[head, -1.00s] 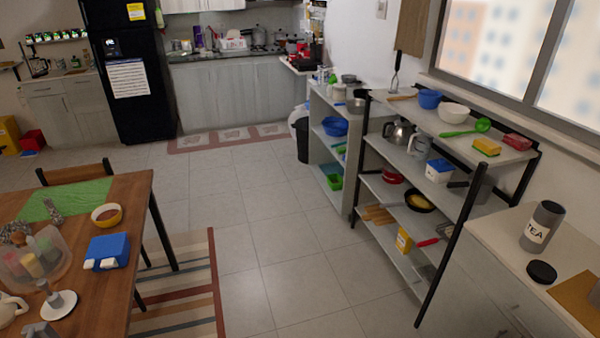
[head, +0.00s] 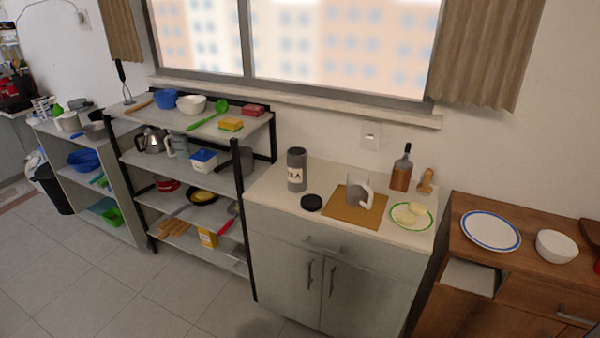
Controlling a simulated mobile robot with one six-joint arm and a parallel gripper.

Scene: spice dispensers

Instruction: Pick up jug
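A pale grey, see-through-looking jug (head: 353,188) with a white handle stands upright on a brown board (head: 336,212) on the white-topped cabinet, right of centre in the head view. Its handle points to the right. Another grey jug-like vessel (head: 178,146) stands on the second shelf of the black-framed rack, next to a metal kettle (head: 152,141). I cannot tell which of the two the task means. My gripper is not in view.
Around the board on the cabinet stand a TEA canister (head: 296,170), a black lid (head: 311,202), a plate of pale food (head: 409,216) and a brown bottle (head: 401,172). A wooden cabinet (head: 477,309) stands at right. The floor (head: 130,305) at lower left is clear.

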